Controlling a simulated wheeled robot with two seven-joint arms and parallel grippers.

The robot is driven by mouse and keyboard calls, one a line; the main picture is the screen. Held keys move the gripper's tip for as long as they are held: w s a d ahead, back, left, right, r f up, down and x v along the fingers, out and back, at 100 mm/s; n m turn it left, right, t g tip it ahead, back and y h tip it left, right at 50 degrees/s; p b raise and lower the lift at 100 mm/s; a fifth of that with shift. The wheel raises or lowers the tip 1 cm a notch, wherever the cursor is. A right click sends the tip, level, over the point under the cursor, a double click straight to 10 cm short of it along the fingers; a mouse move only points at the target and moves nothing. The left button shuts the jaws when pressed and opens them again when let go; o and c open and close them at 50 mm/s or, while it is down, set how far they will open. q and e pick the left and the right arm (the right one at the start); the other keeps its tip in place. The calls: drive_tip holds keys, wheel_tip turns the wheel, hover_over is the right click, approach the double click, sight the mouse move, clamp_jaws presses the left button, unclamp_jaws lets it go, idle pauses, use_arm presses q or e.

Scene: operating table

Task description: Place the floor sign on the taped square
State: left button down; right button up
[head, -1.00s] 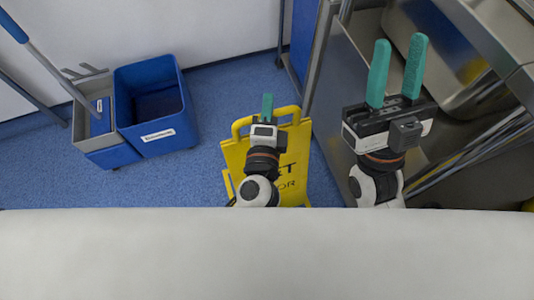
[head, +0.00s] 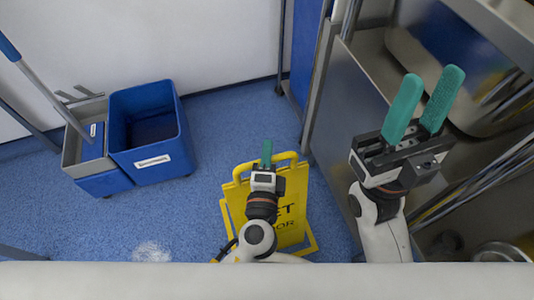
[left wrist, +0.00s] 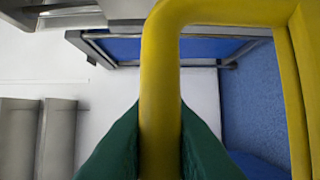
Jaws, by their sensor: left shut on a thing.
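The yellow floor sign (head: 292,208) stands upright on the blue floor, in the middle of the head view, with dark lettering on its face. My left gripper (head: 267,153) is at its top, shut on the handle bar. In the left wrist view the yellow bar (left wrist: 160,80) runs between my green fingers (left wrist: 160,150). My left arm hides part of the sign's face. My right gripper (head: 426,105) is empty, its green fingers apart, in front of the steel shelving. I see no taped square in these views.
A blue mop bucket (head: 150,135) and a grey wringer cart with a mop stand at the left. Steel shelving (head: 350,100) closes off the right side. A pale patch (head: 152,252) lies on the floor left of the sign. Blue floor (head: 215,130) between bucket and sign is clear.

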use_arm(q)
drive_tip(key=shift+r, duration=0.1)
drive_tip(key=c, duration=1.4)
unclamp_jaws()
drive_tip(key=shift+f, duration=0.2)
drive_tip(key=shift+o, duration=0.2)
